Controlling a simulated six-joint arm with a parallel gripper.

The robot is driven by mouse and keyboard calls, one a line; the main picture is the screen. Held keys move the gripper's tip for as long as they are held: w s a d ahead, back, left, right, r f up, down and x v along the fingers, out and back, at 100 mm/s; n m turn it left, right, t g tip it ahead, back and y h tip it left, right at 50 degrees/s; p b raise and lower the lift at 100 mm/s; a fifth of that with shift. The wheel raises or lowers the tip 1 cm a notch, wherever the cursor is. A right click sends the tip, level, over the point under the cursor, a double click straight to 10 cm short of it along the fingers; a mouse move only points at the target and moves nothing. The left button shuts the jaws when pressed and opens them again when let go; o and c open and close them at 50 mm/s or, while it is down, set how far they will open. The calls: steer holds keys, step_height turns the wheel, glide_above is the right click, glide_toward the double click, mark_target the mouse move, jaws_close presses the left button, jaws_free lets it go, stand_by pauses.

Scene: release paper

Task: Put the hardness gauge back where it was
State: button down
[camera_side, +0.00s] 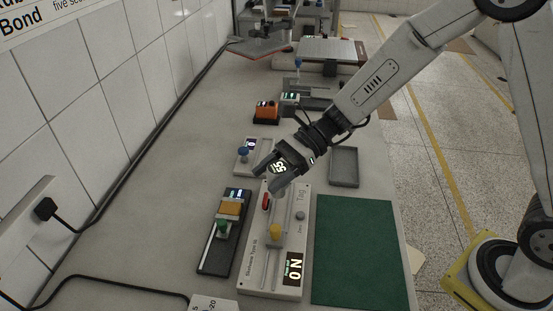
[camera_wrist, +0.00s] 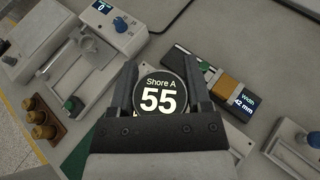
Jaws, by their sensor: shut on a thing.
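The hardness gauge (camera_wrist: 160,97) has a round dark face reading "Shore A 55" and sits between the fingers of my gripper (camera_wrist: 160,72) in the wrist view. My gripper (camera_side: 272,176) is shut on it. In the side view the lit "55" of the gauge (camera_side: 279,169) shows at the gripper. The gripper is over the far end of a long light-grey bench device (camera_side: 285,228) with a red part, a yellow knob and a lit display. The gauge's underside is hidden, so I cannot tell whether it touches anything.
A dark width gauge (camera_side: 212,256) with an orange block lies to the left, and a green mat (camera_side: 355,250) to the right. A grey tray (camera_side: 344,167), a blue-knobbed device (camera_side: 243,153) and an orange box (camera_side: 266,110) stand farther back. Brown weights (camera_wrist: 40,123) show in the wrist view.

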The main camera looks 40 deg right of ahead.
steer(key=w+d+f+m+t+h, duration=0.1)
steer(key=w+d+m+t+h, duration=0.2)
steer(key=d, duration=0.5)
steer(key=w+d+f+m+t+h, duration=0.1)
steer(key=w+d+m+t, duration=0.25)
steer(key=d, duration=0.55)
steer(key=w+d+f+m+t+h, duration=0.2)
steer(key=w+d+m+t, duration=0.15)
steer(key=d, duration=0.45)
steer(key=w+d+f, duration=0.1)
steer(key=w+f, duration=0.7)
steer(key=w, duration=0.4)
steer(key=shift+w+f+m, duration=0.3)
steer(key=shift+f, duration=0.1)
steer(key=shift+f, duration=0.1)
steer(key=shift+w+f, duration=0.25)
steer(key=shift+f, duration=1.5)
steer(key=shift+f, duration=0.15)
